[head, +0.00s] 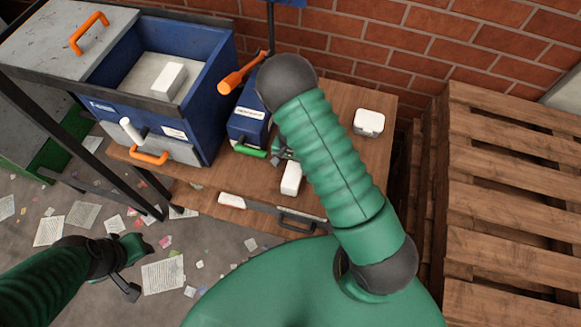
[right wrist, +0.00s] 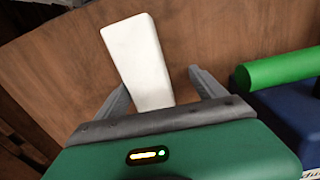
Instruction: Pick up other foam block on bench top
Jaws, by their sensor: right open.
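A white foam block (head: 291,178) lies on the wooden bench top (head: 330,160), just below my right gripper (head: 283,153) in the head view. My right arm hides part of that gripper. In the right wrist view the white block (right wrist: 138,62) lies between the spread fingers of my right gripper (right wrist: 158,82), with gaps at its sides. The gripper is open and not closed on it. Another white block (head: 169,79) lies in the blue bin (head: 205,105). My left gripper (head: 122,266) is over the littered floor, its jaw state unclear.
A blue box with a green handle (head: 249,125) stands beside the right gripper. An orange-handled lever (head: 242,75) rises behind. A wooden pallet (head: 510,190) stands at right. Papers litter the floor.

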